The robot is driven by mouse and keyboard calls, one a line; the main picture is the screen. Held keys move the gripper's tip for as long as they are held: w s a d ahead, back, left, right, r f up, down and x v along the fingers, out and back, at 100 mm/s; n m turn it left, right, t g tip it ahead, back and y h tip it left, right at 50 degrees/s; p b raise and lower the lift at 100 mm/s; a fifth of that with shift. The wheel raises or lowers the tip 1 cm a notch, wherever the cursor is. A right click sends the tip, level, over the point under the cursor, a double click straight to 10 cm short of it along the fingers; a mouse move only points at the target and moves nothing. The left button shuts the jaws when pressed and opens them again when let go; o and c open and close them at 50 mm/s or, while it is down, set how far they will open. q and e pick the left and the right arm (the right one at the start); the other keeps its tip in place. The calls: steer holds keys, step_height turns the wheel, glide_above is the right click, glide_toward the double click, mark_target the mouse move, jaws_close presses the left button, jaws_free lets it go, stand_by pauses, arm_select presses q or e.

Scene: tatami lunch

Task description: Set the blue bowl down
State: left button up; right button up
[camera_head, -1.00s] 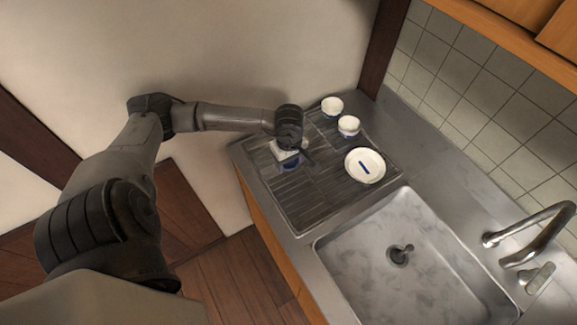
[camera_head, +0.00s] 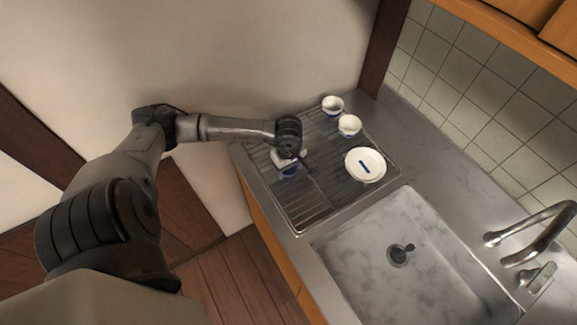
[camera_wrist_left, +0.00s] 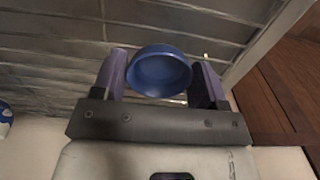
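The blue bowl (camera_wrist_left: 160,74) sits between the two fingers of my left gripper (camera_wrist_left: 160,82) in the left wrist view. Both fingers appear to touch its sides, so the gripper looks shut on it. In the head view, the left gripper (camera_head: 288,157) is low over the left part of the ribbed metal draining board (camera_head: 308,203). The blue bowl (camera_head: 289,172) shows only partly under the gripper. I cannot tell whether its base touches the board. My right gripper is not in view.
Two white bowls (camera_head: 332,105) (camera_head: 349,125) stand at the back of the board. A white plate with a blue mark (camera_head: 365,165) lies to the right. The board's near part is clear.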

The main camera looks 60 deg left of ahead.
arm_select(q)
steer(key=o, duration=0.4)
steer(key=shift+c, duration=0.2)
